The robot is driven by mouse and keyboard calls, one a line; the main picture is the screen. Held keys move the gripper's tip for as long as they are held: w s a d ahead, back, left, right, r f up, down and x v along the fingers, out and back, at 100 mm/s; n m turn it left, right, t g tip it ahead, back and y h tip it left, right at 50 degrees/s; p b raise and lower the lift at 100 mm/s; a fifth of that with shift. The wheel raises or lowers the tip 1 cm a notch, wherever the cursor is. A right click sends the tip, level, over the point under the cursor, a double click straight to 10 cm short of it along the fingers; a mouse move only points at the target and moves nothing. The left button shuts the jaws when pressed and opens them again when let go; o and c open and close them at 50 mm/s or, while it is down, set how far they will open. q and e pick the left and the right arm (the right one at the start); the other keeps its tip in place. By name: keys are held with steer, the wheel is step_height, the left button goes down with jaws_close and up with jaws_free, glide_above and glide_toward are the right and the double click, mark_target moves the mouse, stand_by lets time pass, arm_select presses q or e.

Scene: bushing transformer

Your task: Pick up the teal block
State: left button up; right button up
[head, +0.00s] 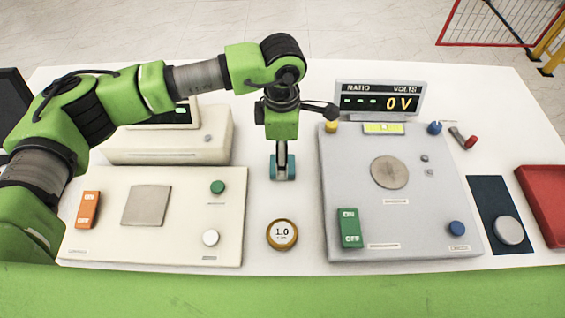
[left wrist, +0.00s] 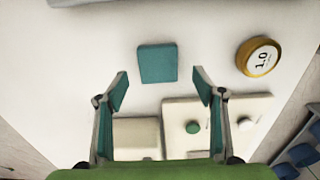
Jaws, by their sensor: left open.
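The teal block (left wrist: 157,63) is a flat-looking square on the white table in the left wrist view, just ahead of the gap between my left fingertips. My left gripper (left wrist: 160,82) is open and empty, with one teal-padded finger on each side of the gap. In the head view my left gripper (head: 283,170) points down over the table between the two consoles. There the teal of its pads and the block cannot be told apart. My right gripper is not in view.
A cream console (head: 150,240) lies left of the gripper and a grey console (head: 400,220) with a raised display (head: 380,97) right of it. A round brass weight (head: 282,234) marked 1.0 stands in front. A red tray (head: 545,200) is at far right.

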arm_select(q)
step_height(320, 180, down, 3)
steer(key=shift+w+f+p, duration=0.1)
steer(key=shift+p, duration=0.7)
steer(key=shift+f, duration=0.35)
steer(key=c, duration=1.2)
steer(key=shift+r, duration=0.1)
steer(key=shift+w+d+r+b, duration=0.1)
steer(key=shift+r+b, duration=0.2)
steer(key=shift+r, duration=0.25)
steer(key=s+d+r+b, duration=0.2)
steer(key=s+r+b, duration=0.4)
steer(key=s+r, duration=0.5)
steer(key=shift+s+d+r+b, duration=0.3)
steer(key=shift+s+d+r, duration=0.1)
steer(key=shift+s, duration=1.05)
